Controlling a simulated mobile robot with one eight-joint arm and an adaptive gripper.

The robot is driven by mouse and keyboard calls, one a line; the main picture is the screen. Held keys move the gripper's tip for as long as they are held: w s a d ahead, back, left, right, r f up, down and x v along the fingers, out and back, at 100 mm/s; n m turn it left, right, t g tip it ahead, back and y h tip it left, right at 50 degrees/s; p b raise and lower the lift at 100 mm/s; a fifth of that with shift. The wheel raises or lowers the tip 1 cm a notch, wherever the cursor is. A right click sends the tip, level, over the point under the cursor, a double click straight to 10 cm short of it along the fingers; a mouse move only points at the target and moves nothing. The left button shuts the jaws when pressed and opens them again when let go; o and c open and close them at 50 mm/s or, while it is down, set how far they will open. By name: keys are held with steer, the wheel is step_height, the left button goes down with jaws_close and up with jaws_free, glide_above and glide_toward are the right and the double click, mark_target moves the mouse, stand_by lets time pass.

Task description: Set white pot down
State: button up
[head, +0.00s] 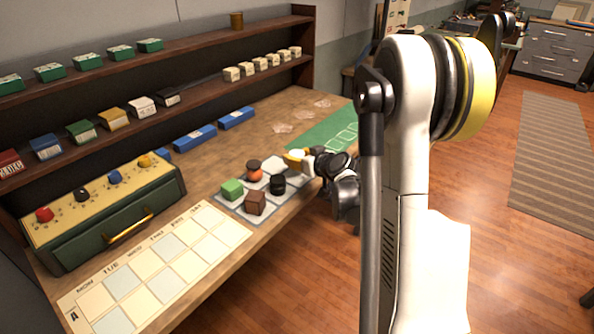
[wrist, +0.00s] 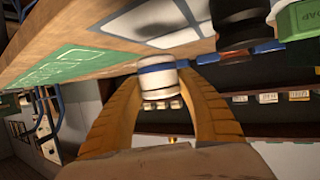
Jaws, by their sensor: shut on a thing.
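My gripper (head: 298,158) reaches over the right edge of the wooden counter, with its yellow fingers by the far right part of a grey mat with pale squares (head: 273,164). In the wrist view my gripper (wrist: 158,86) is shut on the white pot (wrist: 156,78), a small white cylinder with a blue band, one finger on each side. The mat also shows in the wrist view (wrist: 160,22). In the head view the pot is mostly hidden by the gripper.
On the mat stand a green block (head: 232,189), a brown block (head: 255,203), a black pot (head: 277,184) and an orange pot with a dark lid (head: 254,173). A green mat (head: 322,133) lies beyond. A weekday chart (head: 160,262) and control box (head: 105,215) are nearer.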

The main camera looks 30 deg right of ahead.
step_height(320, 180, down, 4)
steer(key=shift+b, duration=1.1)
steer(key=shift+r, duration=0.15)
steer(key=o, duration=1.2)
